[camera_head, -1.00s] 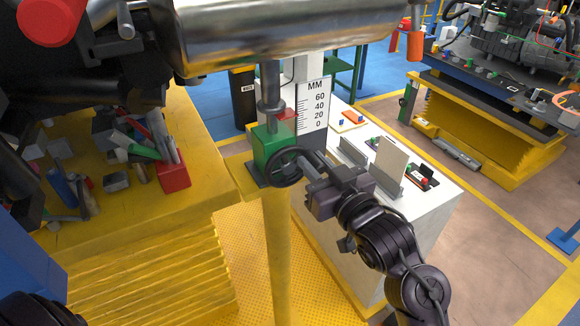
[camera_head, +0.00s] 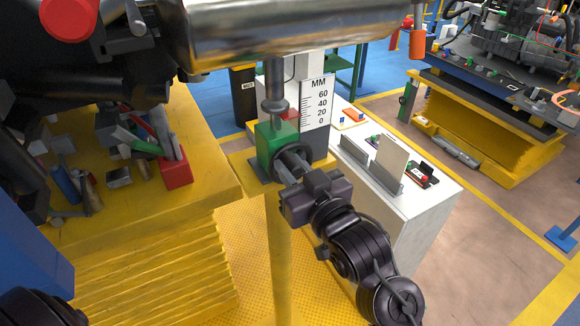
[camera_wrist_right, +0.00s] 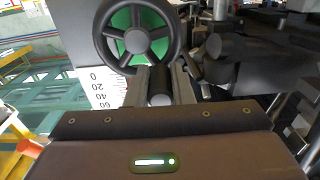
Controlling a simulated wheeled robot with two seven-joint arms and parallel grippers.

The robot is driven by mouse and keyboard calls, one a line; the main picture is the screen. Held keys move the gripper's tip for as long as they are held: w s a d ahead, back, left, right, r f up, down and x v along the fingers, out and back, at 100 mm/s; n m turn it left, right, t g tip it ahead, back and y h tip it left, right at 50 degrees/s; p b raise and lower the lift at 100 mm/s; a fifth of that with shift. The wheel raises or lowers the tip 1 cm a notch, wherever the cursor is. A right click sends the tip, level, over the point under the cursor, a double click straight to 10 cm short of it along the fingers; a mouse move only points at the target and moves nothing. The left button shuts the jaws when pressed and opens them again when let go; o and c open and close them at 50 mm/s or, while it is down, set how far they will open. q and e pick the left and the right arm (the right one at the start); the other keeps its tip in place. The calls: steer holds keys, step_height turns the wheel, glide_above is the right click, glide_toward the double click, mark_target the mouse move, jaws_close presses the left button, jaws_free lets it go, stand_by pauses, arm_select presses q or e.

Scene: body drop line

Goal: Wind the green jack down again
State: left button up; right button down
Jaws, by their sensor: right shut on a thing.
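The green jack (camera_head: 268,146) stands on a yellow post, with its metal screw (camera_head: 275,90) rising beneath a large shiny cylinder. A black handwheel (camera_head: 293,158) is on its front; the right wrist view shows the spoked wheel (camera_wrist_right: 138,32) with green behind it. My right gripper (camera_head: 294,174) is at the wheel, shut on its dark crank handle (camera_wrist_right: 160,88), which shows between the fingers in the right wrist view. A white MM scale (camera_head: 317,104) marked 0 to 60 stands behind the jack. My left gripper is not clearly in view.
A yellow bench (camera_head: 205,198) at the left bears a red box (camera_head: 175,170) and several loose tools and parts. A white cabinet (camera_head: 425,205) with a panel and small items stands to the right, close to my right arm. The shiny cylinder (camera_head: 300,35) hangs overhead.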

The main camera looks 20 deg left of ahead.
steer(key=shift+f, duration=0.25)
steer(key=shift+s+a+f+b, duration=0.2)
steer(key=shift+s+f+b, duration=0.15)
steer(key=shift+f, duration=0.1)
steer(key=shift+s+a+f+b, duration=0.2)
steer(key=shift+f+b, duration=0.15)
steer(key=shift+f, duration=0.1)
